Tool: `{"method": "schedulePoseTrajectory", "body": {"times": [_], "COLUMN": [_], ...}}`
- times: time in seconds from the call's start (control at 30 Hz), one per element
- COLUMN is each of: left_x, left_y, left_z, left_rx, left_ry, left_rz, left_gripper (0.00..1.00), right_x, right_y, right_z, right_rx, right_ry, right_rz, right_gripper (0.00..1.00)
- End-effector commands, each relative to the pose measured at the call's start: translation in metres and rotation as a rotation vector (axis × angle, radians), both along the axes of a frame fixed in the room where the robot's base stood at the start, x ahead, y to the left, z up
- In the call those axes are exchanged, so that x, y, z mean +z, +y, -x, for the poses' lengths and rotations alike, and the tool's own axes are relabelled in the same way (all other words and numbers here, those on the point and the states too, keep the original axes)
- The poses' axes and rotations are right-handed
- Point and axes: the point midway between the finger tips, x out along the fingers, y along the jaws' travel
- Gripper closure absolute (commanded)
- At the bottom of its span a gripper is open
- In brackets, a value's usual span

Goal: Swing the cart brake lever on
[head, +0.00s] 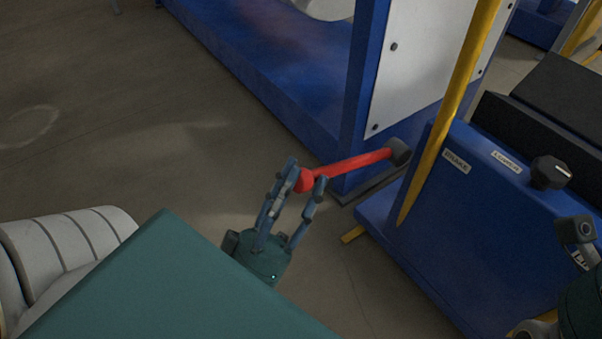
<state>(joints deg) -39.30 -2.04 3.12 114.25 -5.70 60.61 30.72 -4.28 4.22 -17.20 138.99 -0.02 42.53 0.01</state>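The red brake lever (353,163) reaches out to the left from a dark round hub (398,151) at the side of the blue cabinet (447,220). Its red round knob (303,181) is at the free end. My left gripper (306,173) comes up from below, with one finger on each side of the knob, and looks shut on it. A pale label (456,161) above the blue face seems to read BRAKE. Part of my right gripper (583,262) shows at the right edge, cut off, so its finger state is unclear.
A yellow bar (452,105) slants down in front of the cabinet, right of the lever's hub. A black knob (550,172) sits on the cabinet's top. A blue frame with a white panel (425,50) stands behind. Open floor (110,130) lies to the left.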

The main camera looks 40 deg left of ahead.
Motion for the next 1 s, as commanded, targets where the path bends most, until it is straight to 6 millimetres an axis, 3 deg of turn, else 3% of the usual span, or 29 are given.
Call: {"method": "schedulePoseTrajectory", "body": {"times": [0.43, 0.8, 1.0], "left_x": [-0.012, -0.063, -0.082], "left_y": [0.0, 0.004, 0.006], "left_z": [0.005, 0.059, 0.079], "left_rx": [-0.002, -0.001, 0.001], "left_ry": [0.016, 0.014, 0.011], "left_rz": [0.0, 0.0, 0.0], "left_gripper": [0.5, 0.5, 0.5], "right_x": [0.0, 0.0, 0.0], "right_y": [0.0, 0.0, 0.0], "right_z": [0.001, 0.0, 0.0], "right_rx": [0.0, 0.0, 0.0], "right_ry": [-0.001, 0.0, 0.0], "right_rz": [0.0, 0.0, 0.0], "right_gripper": [0.49, 0.49, 0.49]}}
